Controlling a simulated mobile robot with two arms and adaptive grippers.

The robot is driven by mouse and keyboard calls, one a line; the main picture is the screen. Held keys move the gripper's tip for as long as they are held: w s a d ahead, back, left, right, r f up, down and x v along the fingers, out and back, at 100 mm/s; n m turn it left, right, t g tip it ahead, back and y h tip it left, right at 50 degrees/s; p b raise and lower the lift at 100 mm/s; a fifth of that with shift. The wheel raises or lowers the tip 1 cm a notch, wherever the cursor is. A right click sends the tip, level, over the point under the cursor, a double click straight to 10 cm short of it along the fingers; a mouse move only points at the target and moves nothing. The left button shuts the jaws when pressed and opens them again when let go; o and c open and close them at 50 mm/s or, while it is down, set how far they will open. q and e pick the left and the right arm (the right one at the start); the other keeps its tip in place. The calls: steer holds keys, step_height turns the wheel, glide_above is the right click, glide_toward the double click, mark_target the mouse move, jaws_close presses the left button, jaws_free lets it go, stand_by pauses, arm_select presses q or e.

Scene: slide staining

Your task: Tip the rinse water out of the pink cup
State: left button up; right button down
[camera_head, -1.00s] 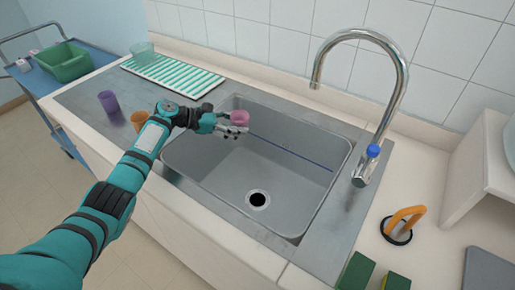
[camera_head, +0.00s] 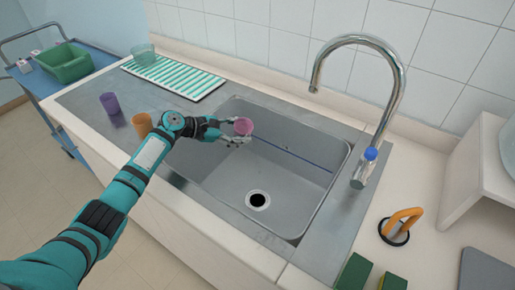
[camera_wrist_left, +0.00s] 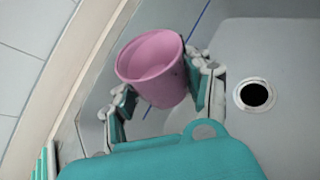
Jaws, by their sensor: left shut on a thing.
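The pink cup (camera_head: 243,126) is held over the back left part of the sink (camera_head: 290,188). My left gripper (camera_head: 237,132) is shut on it. In the left wrist view the pink cup (camera_wrist_left: 155,72) sits between the two fingers of the left gripper (camera_wrist_left: 165,92), which touch its sides. Its mouth faces up and toward the wrist camera there, and its inside looks plain pink. I cannot tell whether it holds water. My right gripper is not in view.
The drain (camera_head: 257,200) lies in the sink floor. The tall faucet (camera_head: 385,100) stands at the right rim. A purple cup (camera_head: 109,103) and an orange cup (camera_head: 142,123) stand left of the sink. A striped mat (camera_head: 172,76) with a clear teal cup (camera_head: 144,54) lies behind.

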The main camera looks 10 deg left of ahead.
mark_target(245, 134)
arm_select(q)
steer(key=shift+s+d+r+m+y+p, duration=0.3)
steer(key=shift+s+d+m, duration=0.05)
steer(key=shift+s+m, duration=0.15)
steer(key=shift+s+d+r+t, duration=0.15)
steer(key=shift+s+d+t, duration=0.25)
steer(key=shift+s, duration=0.25)
steer(key=shift+s+d+r+m+t+y+p, duration=0.3)
steer(key=shift+s+d+m+p, duration=0.1)
steer(key=shift+s+m, duration=0.2)
steer(key=shift+d, duration=0.1)
steer(key=shift+s+d+r+m+t+y, duration=0.1)
steer(key=shift+r+m+t+y, duration=0.2)
steer(key=shift+r+m+t, duration=0.15)
steer(key=shift+w+m, duration=0.2)
steer(key=shift+m, duration=0.05)
steer(key=shift+r+m+t+y+b, duration=0.15)
steer(key=shift+m+t+y+b, duration=0.15)
steer(key=shift+t, duration=0.05)
